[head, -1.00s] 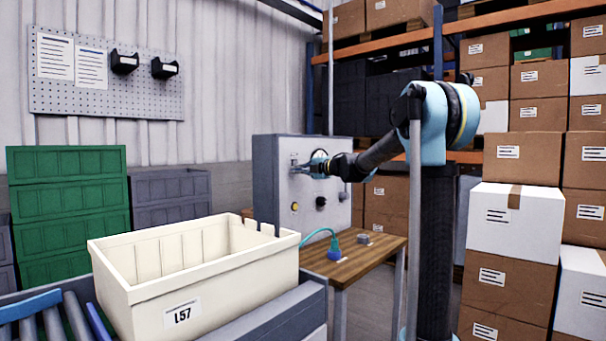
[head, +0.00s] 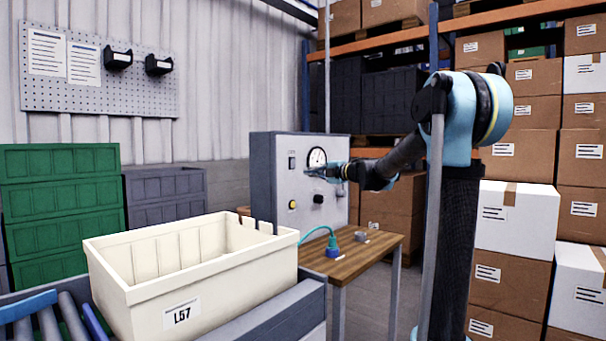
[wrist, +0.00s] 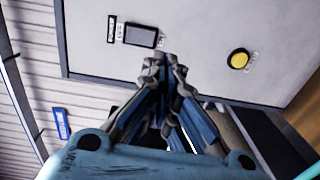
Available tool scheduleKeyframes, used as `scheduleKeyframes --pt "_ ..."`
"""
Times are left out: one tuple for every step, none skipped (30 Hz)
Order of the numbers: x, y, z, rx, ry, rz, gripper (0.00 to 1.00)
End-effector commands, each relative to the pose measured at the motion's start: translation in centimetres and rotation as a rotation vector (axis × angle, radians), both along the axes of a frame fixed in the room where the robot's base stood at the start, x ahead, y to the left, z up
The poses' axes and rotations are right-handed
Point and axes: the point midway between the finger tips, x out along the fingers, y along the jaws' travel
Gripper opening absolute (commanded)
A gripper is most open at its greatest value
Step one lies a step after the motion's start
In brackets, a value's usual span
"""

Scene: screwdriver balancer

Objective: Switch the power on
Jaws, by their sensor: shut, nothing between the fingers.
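A grey control box with a pale front panel (head: 335,217) stands on the wooden table. A dark rocker switch (head: 291,160) is at the panel's upper left, with a round gauge to its right. In the wrist view the rocker switch (wrist: 140,35) sits beside a small dark label (wrist: 111,29), just beyond and left of my fingertips. Its on or off position is too small to tell. My gripper (head: 310,172) is in front of the panel, below the gauge, to the right of the switch and lower. In the wrist view my gripper (wrist: 164,65) is shut and empty, apart from the switch.
A yellow button (head: 292,205) and a black knob (head: 318,199) are lower on the panel. A blue connector (head: 333,248) with a teal cable is on the table (head: 357,262). A cream crate (head: 150,290) stands in front at left. Stacked cartons (head: 513,215) are at right.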

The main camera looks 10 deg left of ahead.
Motion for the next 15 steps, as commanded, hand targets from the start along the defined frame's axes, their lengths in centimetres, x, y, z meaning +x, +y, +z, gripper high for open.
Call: scheduleKeyframes --pt "-0.6 -0.8 -0.1 0.000 0.000 -0.001 0.00" --pt "-0.9 -1.3 -0.2 0.000 0.000 -0.002 0.00" --pt "-1.3 -1.8 -0.3 0.000 0.000 -0.001 0.00" --pt "-1.5 -2.2 -0.3 0.000 0.000 -0.001 0.00" --pt "-1.7 -2.5 -0.4 0.000 0.000 -0.001 0.00" --pt "-2.0 -2.9 -0.4 0.000 0.000 -0.001 0.00" --pt "-2.2 -3.2 -0.5 0.000 0.000 -0.001 0.00" --pt "-2.4 -3.4 -0.5 0.000 0.000 0.000 0.00" --pt "-2.6 -3.7 -0.5 0.000 0.000 0.000 0.00" --pt "-2.7 -3.9 -0.6 0.000 0.000 0.000 0.00" --pt "-2.8 -4.0 -0.6 0.000 0.000 0.000 0.00" --pt "-2.9 -4.2 -0.6 0.000 0.000 0.001 0.00" --pt "-3.0 -4.2 -0.6 0.000 0.000 0.001 0.00" --pt "-3.0 -4.3 -0.6 0.000 0.000 0.001 0.00" --pt "-3.0 -4.3 -0.6 0.000 0.000 0.001 0.00"
